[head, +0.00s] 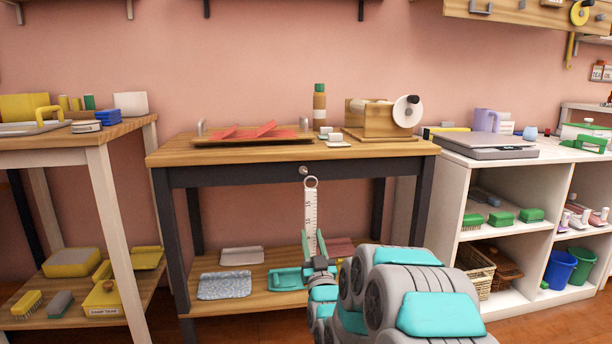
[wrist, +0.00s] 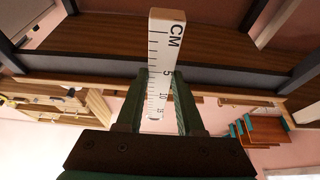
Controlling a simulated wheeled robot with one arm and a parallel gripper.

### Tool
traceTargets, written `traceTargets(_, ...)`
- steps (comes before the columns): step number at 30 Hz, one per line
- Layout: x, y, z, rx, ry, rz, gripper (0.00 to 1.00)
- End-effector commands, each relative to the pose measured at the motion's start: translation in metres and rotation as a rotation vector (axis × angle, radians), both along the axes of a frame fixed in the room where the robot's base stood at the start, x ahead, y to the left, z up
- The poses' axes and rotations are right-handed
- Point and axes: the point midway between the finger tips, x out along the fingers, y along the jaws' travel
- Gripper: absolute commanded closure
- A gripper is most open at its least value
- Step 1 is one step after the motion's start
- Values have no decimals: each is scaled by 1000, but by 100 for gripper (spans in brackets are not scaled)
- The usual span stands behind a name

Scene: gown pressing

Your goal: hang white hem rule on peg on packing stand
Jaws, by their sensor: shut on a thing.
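The white hem rule (head: 311,212) stands nearly upright in the head view, with a ring (head: 311,182) at its top end. My gripper (head: 315,243) is shut on its lower part. In the wrist view the rule (wrist: 166,48) lies between the two fingers of my gripper (wrist: 160,82), its CM marking and numbers showing. The packing stand (head: 250,152) has a wooden top and a dark front rail. A small round peg (head: 304,171) sits on that rail. The ring appears just below and slightly right of the peg; I cannot tell the depth gap between them.
A tray with red pieces (head: 255,138), a bottle (head: 319,105) and a tape dispenser (head: 385,118) stand on the stand's top. Its lower shelf holds folded cloths (head: 225,284) and a teal tray (head: 287,279). A white shelf unit (head: 450,210) is at right, a yellow-stocked table (head: 104,190) at left.

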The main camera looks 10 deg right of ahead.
Motion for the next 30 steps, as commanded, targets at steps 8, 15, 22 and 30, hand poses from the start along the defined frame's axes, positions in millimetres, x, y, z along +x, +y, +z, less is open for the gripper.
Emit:
traceTargets(8,3,0,0,0,0,0,100)
traceTargets(15,18,0,2,0,-5,0,100)
traceTargets(22,40,0,-1,-1,1,0,100)
traceTargets(30,55,0,0,0,-2,0,100)
